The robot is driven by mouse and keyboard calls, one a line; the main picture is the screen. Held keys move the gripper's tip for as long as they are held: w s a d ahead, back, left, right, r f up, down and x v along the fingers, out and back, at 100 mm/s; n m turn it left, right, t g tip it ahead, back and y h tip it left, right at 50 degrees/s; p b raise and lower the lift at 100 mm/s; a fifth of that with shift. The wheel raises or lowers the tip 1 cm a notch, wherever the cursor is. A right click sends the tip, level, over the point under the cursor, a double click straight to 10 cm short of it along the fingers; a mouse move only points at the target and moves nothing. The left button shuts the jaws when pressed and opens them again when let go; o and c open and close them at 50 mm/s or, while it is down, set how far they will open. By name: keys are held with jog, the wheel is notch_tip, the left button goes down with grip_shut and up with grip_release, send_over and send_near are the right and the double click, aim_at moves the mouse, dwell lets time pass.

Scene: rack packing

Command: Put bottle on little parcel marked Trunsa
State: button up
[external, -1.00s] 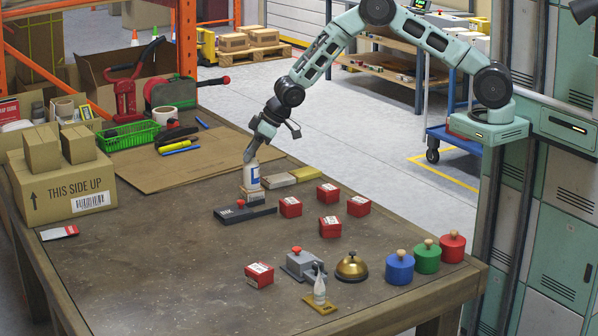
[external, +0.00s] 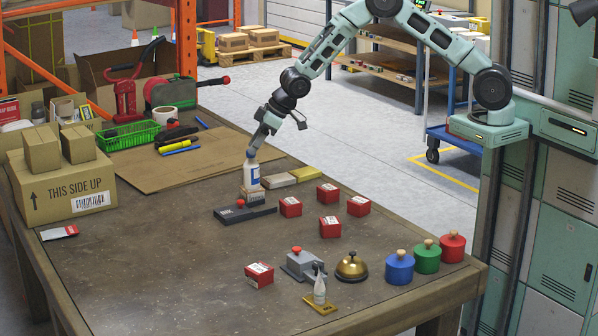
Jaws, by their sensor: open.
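A white bottle with a blue label and blue cap (external: 251,173) stands upright on a small brown parcel (external: 255,196) near the middle of the table. The print on this parcel is too small to read. My gripper (external: 257,148) is open and empty, just above the bottle's cap. It appears apart from the bottle, though the gap is small.
A black device with a red button (external: 246,213) lies in front of the parcel. A brass bell (external: 352,267) and coloured knobbed pots (external: 399,268) stand at the front right.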

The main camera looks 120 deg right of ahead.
jog(key=v, duration=0.9)
jog(key=w+a+r+n+y, duration=0.1)
jog(key=a+n, duration=0.1)
jog(key=a, duration=0.9)
jog(key=w+a+r+n+y, duration=0.1)
jog(key=w+a+r+n, duration=0.1)
jog(key=a, duration=1)
jog(key=s+a+r+n+g+y, duration=0.1)
jog(key=s+a+n+g, duration=0.3)
jog(key=a, duration=1.1)
jog(key=s+a+r+n+y, duration=0.1)
jog(key=s+a+n, duration=0.2)
jog(key=s+a, duration=1.25)
jog(key=s+a+n+g, duration=0.1)
jog(key=s+a+n, duration=0.1)
jog(key=s, duration=1.3)
jog(key=shift+a+n+g+b, duration=0.35)
jog(key=shift+a+n+g, duration=0.05)
jog(key=shift+a, duration=0.2)
